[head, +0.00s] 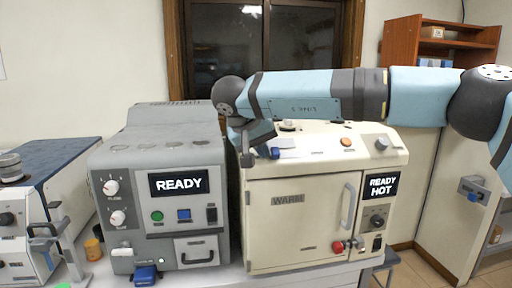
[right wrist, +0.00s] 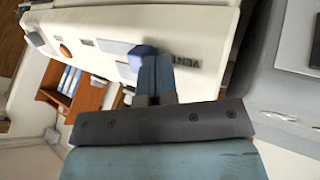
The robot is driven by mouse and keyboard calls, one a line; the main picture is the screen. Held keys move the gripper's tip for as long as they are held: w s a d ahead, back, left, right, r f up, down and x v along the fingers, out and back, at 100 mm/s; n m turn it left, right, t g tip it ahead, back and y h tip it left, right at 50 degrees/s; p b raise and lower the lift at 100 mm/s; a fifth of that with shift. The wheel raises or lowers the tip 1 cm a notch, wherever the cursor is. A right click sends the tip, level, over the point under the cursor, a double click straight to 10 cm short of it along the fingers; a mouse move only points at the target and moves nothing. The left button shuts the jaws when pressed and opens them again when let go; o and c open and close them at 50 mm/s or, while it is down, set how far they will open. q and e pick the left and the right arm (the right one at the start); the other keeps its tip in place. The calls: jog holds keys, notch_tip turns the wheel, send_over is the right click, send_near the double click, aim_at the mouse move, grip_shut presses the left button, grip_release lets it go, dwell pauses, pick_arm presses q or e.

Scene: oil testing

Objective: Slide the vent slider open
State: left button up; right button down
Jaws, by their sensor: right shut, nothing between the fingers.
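The vent slider is a small blue knob (head: 275,153) on the sloped top panel of the cream oven (head: 262,190). It also shows in the right wrist view as a blue block (right wrist: 140,52) beside the printed VENT label (right wrist: 187,62). My right gripper (head: 247,159) points down at the panel's left end, just left of the knob. In the right wrist view its fingers (right wrist: 154,62) are together and empty, with the tips close against the knob. I cannot tell whether they touch it. My left gripper is not in view.
A grey machine (head: 165,155) showing READY stands close on the left of the oven. An orange button (head: 346,142) and a grey knob (head: 381,144) sit farther right on the sloped panel. My right arm stretches across above the oven.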

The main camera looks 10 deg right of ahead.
aim_at(298, 154)
jog(key=shift+a, duration=0.1)
jog(key=d, duration=0.2)
jog(key=d+p, duration=0.1)
jog(key=d, duration=0.2)
jog(key=d+p, duration=0.1)
jog(key=d, duration=0.1)
jog(key=shift+w+d, duration=0.35)
jog(key=shift+d, duration=0.05)
jog(key=shift+a, duration=0.1)
